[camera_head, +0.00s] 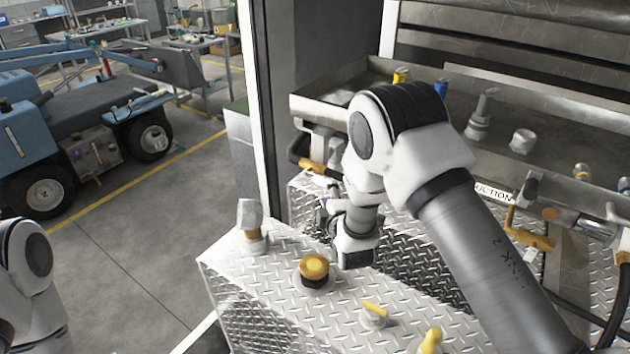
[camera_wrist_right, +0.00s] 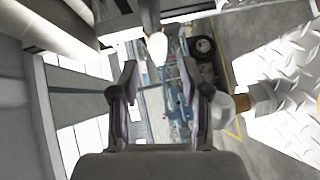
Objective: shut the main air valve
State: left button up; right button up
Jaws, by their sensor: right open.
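No label that I can read marks the main air valve. A valve with a yellow-orange handle (camera_head: 312,167) sits on piping at the left end of the steel tray, just beyond my right gripper (camera_head: 329,204). Other yellow levers show on the tread-plate box (camera_head: 375,309) and below the tray at the right (camera_head: 530,238). My right gripper is open, above the tread plate, partly hidden by its own wrist. In the right wrist view its fingers (camera_wrist_right: 157,100) are apart with nothing held. A pale-tipped part (camera_wrist_right: 157,47) hangs ahead of the gap. My left gripper is not in view.
The tread-plate box (camera_head: 270,290) carries a yellow-topped knob (camera_head: 314,268) and a grey cap on a brass fitting (camera_head: 251,222), close to my right wrist. A dark upright post (camera_head: 300,70) stands behind. Open floor (camera_head: 150,240) lies left, with a blue vehicle (camera_head: 80,130) beyond.

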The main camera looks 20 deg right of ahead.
aim_at(318, 180)
jog(key=w, duration=0.1)
jog(key=w+p, duration=0.1)
jog(key=w, duration=0.1)
jog(key=w+p, duration=0.1)
jog(key=w, duration=0.1)
jog(key=shift+w+d+f, duration=0.15)
jog(key=shift+w+d, duration=0.05)
jog(key=shift+d, duration=0.2)
jog(key=shift+w+f, duration=0.3)
jog(key=shift+w, duration=0.05)
jog(key=shift+s+r, duration=0.15)
grip_shut()
jog(key=shift+f+b, duration=0.25)
jog(key=shift+b, duration=0.3)
jog(key=shift+w+a+f+m+t+h+b, duration=0.2)
jog(key=shift+f+m+t+b, duration=0.5)
jog(key=shift+b, duration=2.05)
jog(key=shift+w+f+m+t+h+b, duration=0.1)
jog(key=shift+f+m+t+h+b, duration=0.25)
jog(key=shift+m+t+b, duration=1.6)
jog(key=shift+w+a+f+m+g+h+b, duration=0.2)
jog(key=shift+f+b, duration=0.25)
jog(key=shift+b, duration=3.15)
jog(key=shift+d, duration=0.1)
